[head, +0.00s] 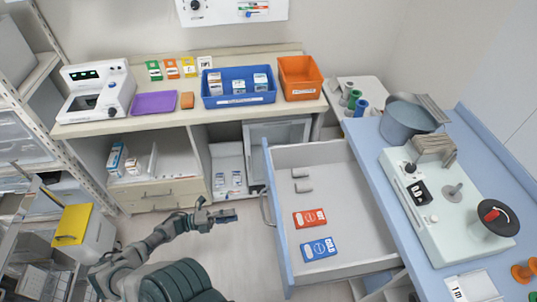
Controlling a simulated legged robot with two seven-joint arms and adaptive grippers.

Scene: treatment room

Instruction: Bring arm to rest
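My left gripper (227,215) is at the end of the green-grey arm that comes in from the lower left. It is held over the floor, left of the open drawer (330,222) and apart from the drawer's handle (264,207). Nothing shows in it, and its fingers are too small to tell open from shut. The drawer holds a red pack (309,218), a blue pack (319,249) marked COLD and two small grey pieces (302,180). My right gripper is not in view.
The back counter (180,122) bears a blue bin (238,99), an orange bin (300,91), a purple tray (154,103) and a white device (97,103). A blue-topped counter (388,203) with a white machine (440,215) stands right. A yellow-lidded bin (73,225) stands left.

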